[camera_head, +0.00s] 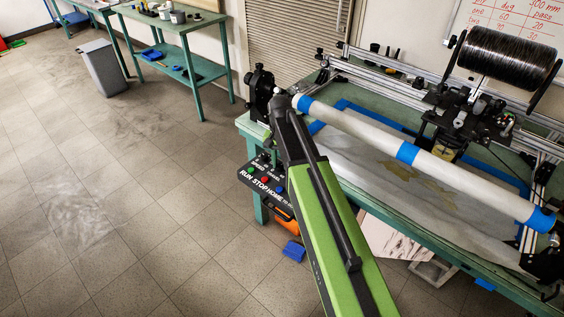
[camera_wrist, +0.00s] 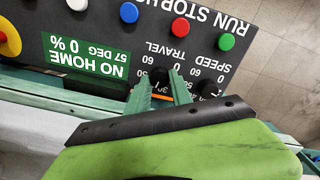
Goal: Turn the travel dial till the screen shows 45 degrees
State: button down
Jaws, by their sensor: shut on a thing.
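In the wrist view the black control panel (camera_wrist: 100,28) appears upside down. Its green screen (camera_wrist: 85,55) reads NO HOME, 0 % and 57 DEG. The travel dial (camera_wrist: 159,76), a dark knob under the TRAVEL label, sits between the two green fingers of my gripper (camera_wrist: 161,84). The fingers are closed on its sides, and they and the wrist cover part of it and its scale. The speed dial (camera_wrist: 208,87) is beside it, partly hidden. In the head view the panel (camera_head: 262,186) hangs at the bench's left end, partly behind my arm.
Blue (camera_wrist: 129,12), red (camera_wrist: 180,28) and green (camera_wrist: 227,42) buttons lie close to the dials. The winding machine with a long white tube (camera_head: 440,172) stands on the green bench.

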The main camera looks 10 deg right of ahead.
aim_at(280, 165)
jog(key=shift+w+m, duration=0.1)
jog(key=shift+m, duration=1)
jog(key=shift+a, duration=0.1)
jog(key=c, duration=1.1)
grip_release()
jog(key=shift+c, duration=0.2)
jog(key=shift+r, duration=0.15)
notch_tip(280, 165, up, 17)
jog(key=p, duration=1.7)
